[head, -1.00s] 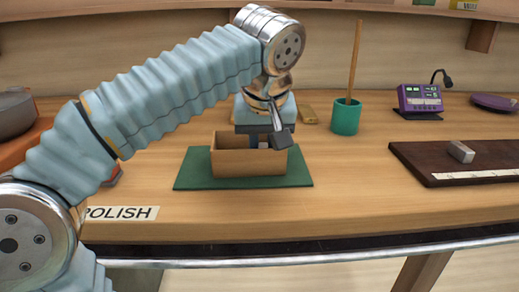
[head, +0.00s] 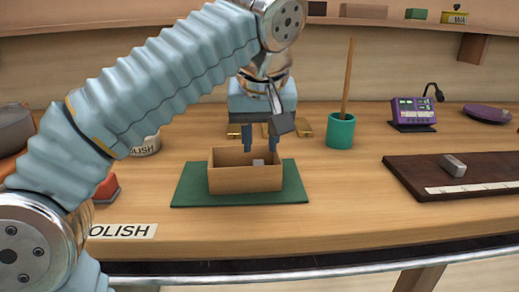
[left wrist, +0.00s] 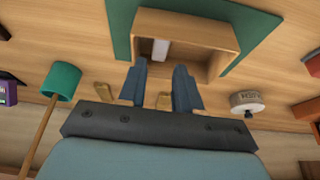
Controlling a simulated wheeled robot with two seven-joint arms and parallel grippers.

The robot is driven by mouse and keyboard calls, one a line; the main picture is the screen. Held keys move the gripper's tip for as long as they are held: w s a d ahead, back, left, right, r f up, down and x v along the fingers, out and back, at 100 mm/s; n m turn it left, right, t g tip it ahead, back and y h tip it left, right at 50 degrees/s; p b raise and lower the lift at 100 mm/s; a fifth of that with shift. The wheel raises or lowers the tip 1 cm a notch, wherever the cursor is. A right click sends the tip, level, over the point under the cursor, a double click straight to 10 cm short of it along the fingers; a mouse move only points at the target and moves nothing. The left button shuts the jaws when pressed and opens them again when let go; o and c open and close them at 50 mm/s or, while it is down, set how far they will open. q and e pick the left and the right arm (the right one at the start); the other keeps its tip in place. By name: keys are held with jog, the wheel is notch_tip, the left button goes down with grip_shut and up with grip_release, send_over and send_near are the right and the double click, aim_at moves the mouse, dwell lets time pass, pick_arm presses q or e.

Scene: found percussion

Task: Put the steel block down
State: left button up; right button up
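A small grey metal block (head: 258,162) stands inside the open tan box (head: 245,181). In the left wrist view the block (left wrist: 160,49) shows pale against the inside of the box (left wrist: 226,37). My left gripper (head: 260,150) is above the box, with its two blue fingers apart and nothing between them; the fingers also show in the left wrist view (left wrist: 160,82). The lower part of the block is hidden by the front wall in the head view. Another grey block (head: 453,165) lies on the dark board at the right. My right gripper is not in view.
The box stands on a green mat (head: 190,190). Brass-coloured pieces (head: 304,128) lie behind it. A teal cup (head: 340,132) with a wooden stick stands right of them. The dark board (head: 410,172) and a purple device (head: 413,112) are farther right. Bare wood lies between mat and board.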

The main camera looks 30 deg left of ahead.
pick_arm(q)
jog(key=p+v, duration=0.1)
jog(key=v, duration=0.4)
jog(key=shift+s+r, duration=0.1)
jog(key=shift+r, duration=0.2)
